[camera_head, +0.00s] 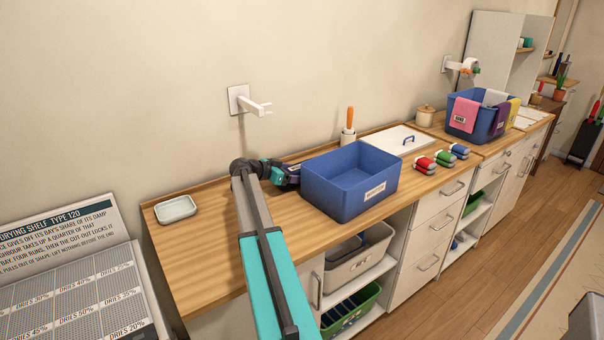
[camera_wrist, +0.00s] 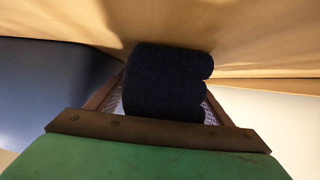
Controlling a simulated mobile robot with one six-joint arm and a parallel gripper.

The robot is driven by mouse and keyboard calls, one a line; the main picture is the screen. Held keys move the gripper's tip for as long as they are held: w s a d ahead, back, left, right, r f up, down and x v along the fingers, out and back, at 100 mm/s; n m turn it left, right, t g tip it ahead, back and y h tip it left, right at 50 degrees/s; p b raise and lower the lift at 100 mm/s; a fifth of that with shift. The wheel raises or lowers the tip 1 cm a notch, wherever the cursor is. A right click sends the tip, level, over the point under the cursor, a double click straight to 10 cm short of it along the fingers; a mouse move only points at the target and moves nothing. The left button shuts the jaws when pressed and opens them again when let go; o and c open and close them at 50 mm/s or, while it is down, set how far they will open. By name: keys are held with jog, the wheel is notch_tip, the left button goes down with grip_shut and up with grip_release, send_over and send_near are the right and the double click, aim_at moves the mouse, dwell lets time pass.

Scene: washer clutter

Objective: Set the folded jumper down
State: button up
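The folded jumper (camera_wrist: 165,82) is a dark navy, rounded bundle with a fold line on its right side. It sits between the two fingers of my gripper (camera_wrist: 163,100) in the wrist view, with the pads against its sides. In the head view my gripper (camera_head: 284,172) is low over the wooden counter (camera_head: 225,220), just left of the blue bin (camera_head: 333,199). The jumper is mostly hidden there. The counter shows close beyond the jumper in the wrist view; I cannot tell if they touch.
A small pale dish (camera_head: 176,209) stands on the left counter. A cup with an orange-handled tool (camera_head: 348,130), a white lid (camera_head: 397,138) and several coloured rolls (camera_head: 443,158) lie to the right. Bare counter lies between dish and arm.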

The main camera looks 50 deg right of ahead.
jog(key=shift+r, duration=0.1)
dwell(0.3)
jog(key=b+v, duration=0.2)
jog(key=v, duration=1)
jog(key=shift+r, duration=0.1)
jog(key=shift+w, duration=0.1)
dwell(0.4)
jog(key=shift+w+a+r+y+b, duration=0.1)
jog(key=shift+w+a+y+b, duration=0.4)
jog(key=shift+b, duration=0.75)
jog(key=w+a+r+n+t+y+b, duration=0.2)
jog(key=w+a+r+t+y+b, duration=0.1)
jog(key=a+b, duration=0.6)
jog(key=shift+a+r+n+t+b, duration=0.3)
jog(key=shift+a+r+n+b, duration=0.1)
jog(key=shift+r, duration=0.5)
